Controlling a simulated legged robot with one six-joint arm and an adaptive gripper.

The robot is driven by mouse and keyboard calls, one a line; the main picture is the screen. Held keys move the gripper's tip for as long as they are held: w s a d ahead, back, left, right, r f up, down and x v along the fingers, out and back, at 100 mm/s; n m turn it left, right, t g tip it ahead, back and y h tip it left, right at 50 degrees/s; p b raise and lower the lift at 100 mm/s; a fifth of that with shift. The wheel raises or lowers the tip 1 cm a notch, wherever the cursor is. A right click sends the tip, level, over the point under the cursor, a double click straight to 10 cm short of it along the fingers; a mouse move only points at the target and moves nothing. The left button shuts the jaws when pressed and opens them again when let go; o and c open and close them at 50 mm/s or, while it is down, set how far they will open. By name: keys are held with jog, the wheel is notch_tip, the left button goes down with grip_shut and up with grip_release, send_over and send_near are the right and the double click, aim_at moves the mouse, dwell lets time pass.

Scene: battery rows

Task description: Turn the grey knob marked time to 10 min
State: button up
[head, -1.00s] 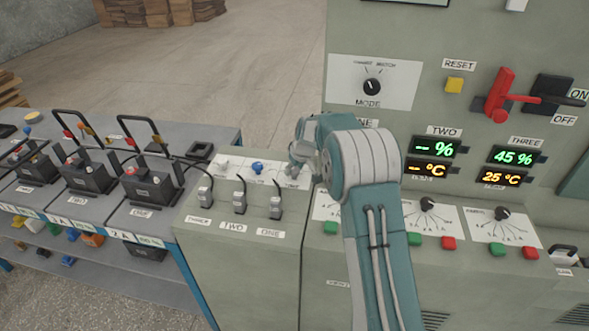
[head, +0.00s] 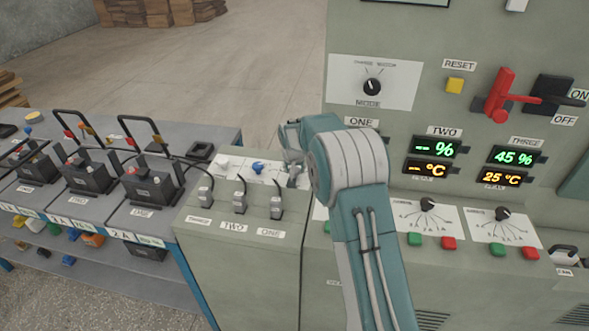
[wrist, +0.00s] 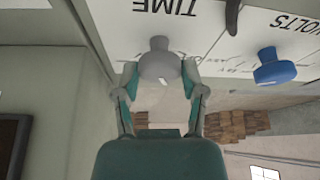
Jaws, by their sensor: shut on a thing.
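The grey knob (wrist: 160,62) sits under the upside-down TIME label in the wrist view. My gripper (wrist: 160,82) has a finger on each side of the knob and is shut on it. A white mark shows on the knob's face. In the head view my gripper (head: 291,165) is at the right end of the knob row on the grey cabinet, and the knob there is mostly hidden by it. The scale markings around the knob cannot be read.
A blue knob (wrist: 274,68) by the VOLTS label is beside the grey one; it also shows in the head view (head: 257,168). A white knob (head: 222,164) is farther left. Cable plugs (head: 240,203) stand in front. The tall control panel (head: 400,60) rises to the right.

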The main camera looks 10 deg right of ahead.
jog(key=shift+s+f+m+h, duration=0.15)
jog(key=shift+m+h, duration=0.1)
jog(key=shift+m, duration=0.35)
jog(key=shift+w+f+m+h, duration=0.1)
jog(key=shift+m+h, duration=0.15)
jog(key=shift+m, duration=0.35)
jog(key=shift+g, duration=0.3)
jog(key=o, duration=1.2)
jog(key=shift+a+f, duration=0.1)
jog(key=shift+c, duration=0.2)
jog(key=shift+r, duration=0.3)
jog(key=shift+r+m, duration=0.3)
jog(key=v, duration=1.1)
jog(key=shift+s+a, duration=0.15)
jog(key=shift+a, duration=0.05)
